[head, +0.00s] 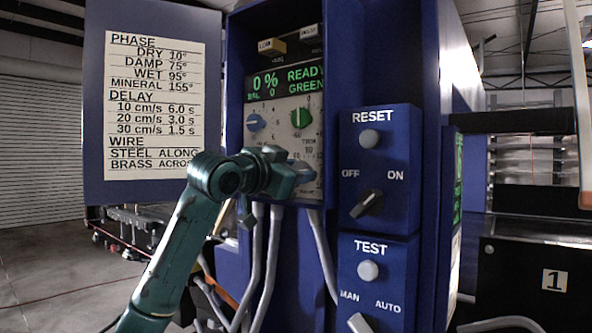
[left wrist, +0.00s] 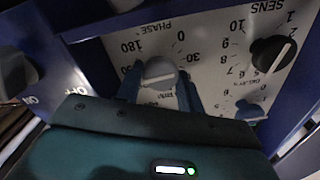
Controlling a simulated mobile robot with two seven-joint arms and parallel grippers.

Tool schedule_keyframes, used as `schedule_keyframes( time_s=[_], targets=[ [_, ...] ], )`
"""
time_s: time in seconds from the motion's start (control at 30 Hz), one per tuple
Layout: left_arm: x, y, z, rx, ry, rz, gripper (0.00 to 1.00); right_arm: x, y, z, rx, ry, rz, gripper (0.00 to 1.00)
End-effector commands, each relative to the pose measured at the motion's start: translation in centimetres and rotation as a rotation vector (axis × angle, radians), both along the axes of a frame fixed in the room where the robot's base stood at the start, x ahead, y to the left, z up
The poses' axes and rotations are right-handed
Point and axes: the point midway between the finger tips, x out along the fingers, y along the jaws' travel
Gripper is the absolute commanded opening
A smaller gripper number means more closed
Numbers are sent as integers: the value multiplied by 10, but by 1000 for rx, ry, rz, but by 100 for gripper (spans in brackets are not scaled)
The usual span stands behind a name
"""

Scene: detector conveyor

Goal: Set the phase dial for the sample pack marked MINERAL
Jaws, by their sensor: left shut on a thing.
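The detector's control panel (head: 268,143) sits in a blue cabinet. The phase dial (left wrist: 160,74) is a grey round knob under upside-down PHASE lettering in the left wrist view, with 180, 0 and 30 readable around it. Its exact pointer setting is too blurred to tell. My left gripper (head: 303,172) is at the panel's lower right and hides the dial in the head view. In the left wrist view the left gripper's fingers (left wrist: 159,92) stand on either side of the knob, shut on it. The settings card (head: 154,105) reads MINERAL 155°. My right gripper is out of view.
The display (head: 284,82) reads 0% READY, BAL 0 GREEN. Blue (head: 254,122) and green (head: 300,118) knobs sit just above my gripper. A black SENS knob (left wrist: 272,52) is near the phase dial. RESET (head: 369,139) and TEST (head: 368,271) buttons are to the right; grey cables hang below.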

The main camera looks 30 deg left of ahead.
Motion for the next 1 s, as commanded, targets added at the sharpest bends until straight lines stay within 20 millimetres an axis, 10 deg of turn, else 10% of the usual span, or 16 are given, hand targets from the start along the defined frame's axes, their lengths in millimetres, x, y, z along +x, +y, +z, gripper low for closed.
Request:
schedule_keyframes(
  time_s=[0.97,1.0],
  targets=[
    [1,-1,-4,224,-6,-2,15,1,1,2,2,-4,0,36],
    [1,-1,-4,223,-6,-2,40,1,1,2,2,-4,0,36]
  ],
)
